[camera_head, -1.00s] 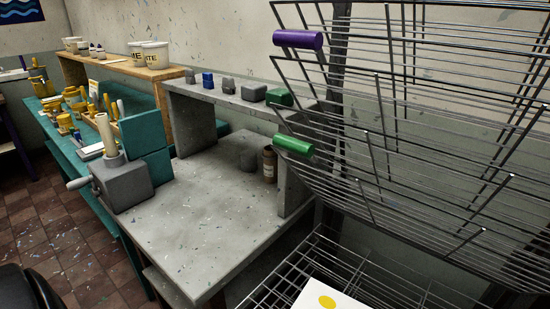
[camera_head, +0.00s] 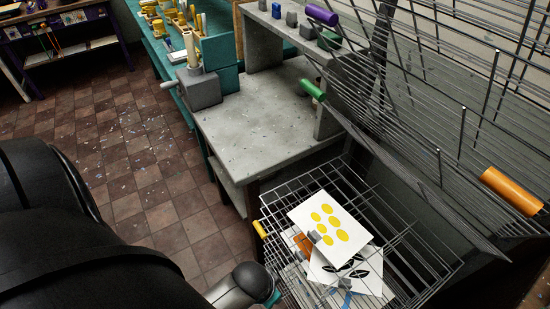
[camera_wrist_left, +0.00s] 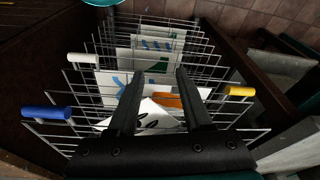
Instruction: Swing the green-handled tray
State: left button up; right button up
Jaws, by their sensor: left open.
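The green handle (camera_head: 313,89) is on the front corner of a raised wire tray in the head view, just right of the grey bench. Its wires overlap those of other raised trays, so its outline is hard to separate. In the left wrist view my left gripper (camera_wrist_left: 158,80) is open and empty, with two dark fingers pointing at a stack of lower wire trays (camera_wrist_left: 80,88). The green handle does not show there. In the head view my left arm comes in at the lower left, well below the green handle. My right gripper is not in view.
Raised trays carry a purple handle (camera_head: 322,15) and an orange handle (camera_head: 511,192). A lower tray has a yellow handle (camera_head: 260,229) and a print with yellow spots (camera_head: 331,222). A blue handle (camera_wrist_left: 46,112) shows at the wrist. The grey bench (camera_head: 255,125) is mostly clear.

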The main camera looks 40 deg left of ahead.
pick_arm(q)
jog(key=w+a+r+n+t+h+p, duration=0.1)
jog(key=w+r+p, duration=0.15)
jog(key=r, duration=0.65)
jog(key=w+r+n+p, duration=0.1)
jog(key=r+p, duration=0.2)
jog(key=r, duration=0.6)
jog(key=n+t+h+p, duration=0.2)
jog(key=n+t+h, duration=0.2)
jog(key=n+t, duration=0.8)
send_near(309, 90)
jog(key=w+r+n+g, duration=0.1)
jog(key=w+n+g, duration=0.1)
jog(key=x, duration=0.7)
jog(key=shift+w+d, duration=0.2)
jog(key=shift+w, duration=0.15)
jog(key=shift+w+d+f, duration=0.1)
jog(key=shift+w+f, duration=0.05)
jog(key=shift+w, duration=0.1)
jog(key=shift+c, duration=0.2)
grip_shut()
